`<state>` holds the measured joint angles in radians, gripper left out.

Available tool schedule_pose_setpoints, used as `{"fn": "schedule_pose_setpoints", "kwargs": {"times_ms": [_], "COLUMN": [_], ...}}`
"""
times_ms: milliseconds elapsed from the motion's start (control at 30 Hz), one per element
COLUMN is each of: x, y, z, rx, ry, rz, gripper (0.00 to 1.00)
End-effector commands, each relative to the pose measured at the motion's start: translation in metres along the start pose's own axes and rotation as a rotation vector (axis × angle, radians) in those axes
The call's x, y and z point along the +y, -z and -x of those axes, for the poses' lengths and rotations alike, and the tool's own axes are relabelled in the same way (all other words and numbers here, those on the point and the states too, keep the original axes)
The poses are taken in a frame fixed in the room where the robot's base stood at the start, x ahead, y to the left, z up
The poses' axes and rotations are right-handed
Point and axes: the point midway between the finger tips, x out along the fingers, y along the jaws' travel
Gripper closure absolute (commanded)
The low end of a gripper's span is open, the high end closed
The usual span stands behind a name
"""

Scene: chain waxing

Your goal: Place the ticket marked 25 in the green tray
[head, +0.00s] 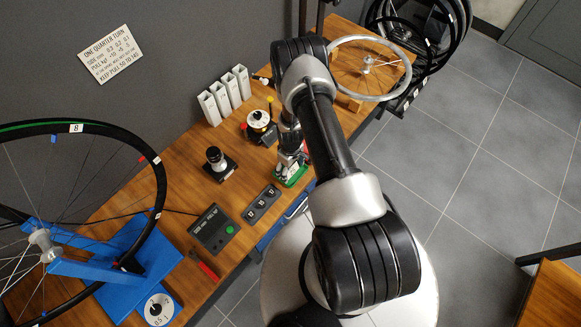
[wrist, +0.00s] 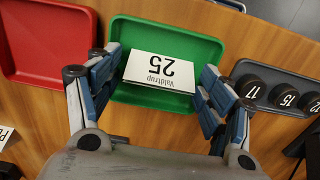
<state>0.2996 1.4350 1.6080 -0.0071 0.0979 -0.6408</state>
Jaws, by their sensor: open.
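The white ticket marked 25 (wrist: 160,72), also printed "Valdtrup", lies within the outline of the green tray (wrist: 205,46) in the wrist view. Its text is upside down there. My gripper (wrist: 155,68) is open above the tray, with one finger on each side of the ticket and a gap showing at both sides. In the head view my gripper (head: 290,158) is low over the green tray (head: 293,178), mostly covering it, and the ticket cannot be made out clearly there.
A red tray (wrist: 83,73) stands left of the green one in the wrist view. A dark holder (wrist: 245,68) with numbered black pucks sits at right. In the head view a black box with a green button (head: 214,229) and a blue wheel stand (head: 125,254) are nearer.

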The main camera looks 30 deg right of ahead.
Motion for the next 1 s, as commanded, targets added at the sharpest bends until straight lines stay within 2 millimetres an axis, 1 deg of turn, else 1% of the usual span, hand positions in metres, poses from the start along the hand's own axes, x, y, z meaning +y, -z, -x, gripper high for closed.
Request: {"fn": "schedule_pose_setpoints", "kwargs": {"times_ms": [333, 467, 567, 800, 900, 1000], "x": [0.0, 0.0, 0.001, 0.001, 0.001, 0.0], "y": [0.0, 0.001, 0.001, 0.001, 0.001, 0.001], "z": [0.001, 0.008, 0.025, 0.08, 0.098, 0.112], "rx": [0.0, 0.001, 0.001, 0.002, 0.002, 0.001], "ry": [0.0, -0.001, -0.001, -0.002, -0.001, -0.001], "rz": [0.0, 0.0, 0.0, 0.0, 0.0, 0.0], "gripper": [0.22, 0.22, 0.22, 0.22, 0.22, 0.22]}}
